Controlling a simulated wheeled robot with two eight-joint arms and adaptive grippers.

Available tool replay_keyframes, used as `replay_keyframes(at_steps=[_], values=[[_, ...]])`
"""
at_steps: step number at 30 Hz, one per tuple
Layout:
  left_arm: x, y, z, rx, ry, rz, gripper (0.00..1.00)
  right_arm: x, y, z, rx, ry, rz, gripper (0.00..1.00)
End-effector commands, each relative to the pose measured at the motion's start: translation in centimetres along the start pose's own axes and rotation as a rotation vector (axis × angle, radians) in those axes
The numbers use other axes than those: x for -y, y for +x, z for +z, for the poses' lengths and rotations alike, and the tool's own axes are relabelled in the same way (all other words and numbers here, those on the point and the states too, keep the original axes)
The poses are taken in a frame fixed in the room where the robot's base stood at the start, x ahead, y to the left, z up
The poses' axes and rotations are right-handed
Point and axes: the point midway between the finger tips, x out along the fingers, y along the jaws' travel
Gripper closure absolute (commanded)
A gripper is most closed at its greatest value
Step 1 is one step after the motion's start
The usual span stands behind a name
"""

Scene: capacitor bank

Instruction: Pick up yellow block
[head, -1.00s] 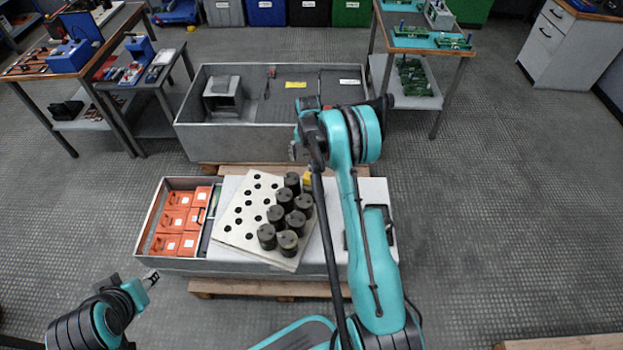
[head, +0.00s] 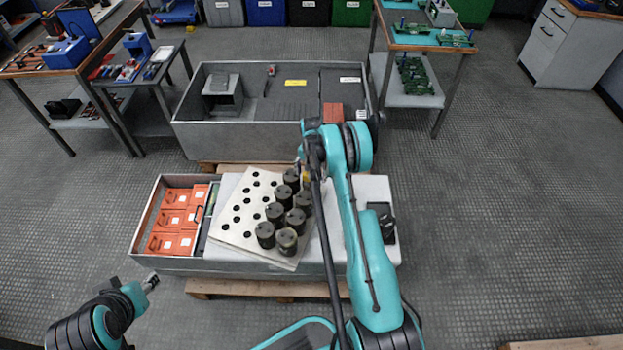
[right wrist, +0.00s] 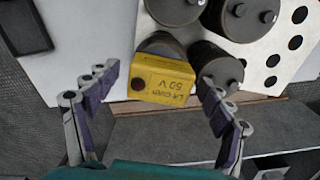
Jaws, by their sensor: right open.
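The yellow block (right wrist: 162,80) carries dark lettering ending in "50 V" and a dark round spot. In the right wrist view it lies between the spread fingers of my right gripper (right wrist: 157,84), with gaps on both sides. It is right beside the black cylinders. In the head view only a sliver of the yellow block (head: 306,177) shows behind my right arm, and the right gripper is mostly hidden there. My left gripper (head: 151,282) is at the lower left, far from the block; its fingers are too small to read.
Several black cylinders (head: 286,241) stand on a tilted white plate with holes (head: 238,232). Orange boxes (head: 176,221) sit in a tray to the left. A black box (head: 381,225) lies at the right. A grey metal bin (head: 230,140) stands behind.

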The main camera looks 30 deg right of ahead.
Motion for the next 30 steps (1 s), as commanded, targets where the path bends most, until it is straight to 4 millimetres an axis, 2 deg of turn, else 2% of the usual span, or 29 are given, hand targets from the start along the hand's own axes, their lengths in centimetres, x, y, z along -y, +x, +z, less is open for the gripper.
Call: replay_keyframes(at_steps=[2,9,11,12,20,26,29,30], values=[[0.0,-0.1,-0.1,0.000,0.000,0.000,0.60,0.0,-0.1,0.0,0.000,0.000,0.000,0.19],[0.0,-0.1,-0.1,0.000,0.000,0.000,0.60,0.0,-0.1,0.0,0.000,0.000,0.000,0.77],[0.0,-0.1,-0.1,0.000,0.000,0.000,0.60,0.0,-0.1,0.0,0.000,0.000,0.000,0.77],[0.0,-0.1,-0.1,0.000,0.000,0.000,0.60,0.0,-0.1,0.0,0.000,0.000,0.000,0.82],[0.0,-0.2,-0.2,0.000,0.000,0.000,0.60,0.0,-0.5,0.0,0.000,0.000,0.000,0.83],[0.0,-1.2,-0.9,0.000,0.000,0.000,0.60,0.0,-2.7,0.0,0.000,0.000,0.000,0.83],[0.0,-2.1,-1.5,0.000,0.000,0.000,0.60,0.0,-4.7,0.0,0.000,0.000,0.000,0.83],[0.0,-2.4,-1.7,0.000,0.000,0.000,0.60,-0.8,-5.2,0.1,0.000,0.003,0.000,0.83]])
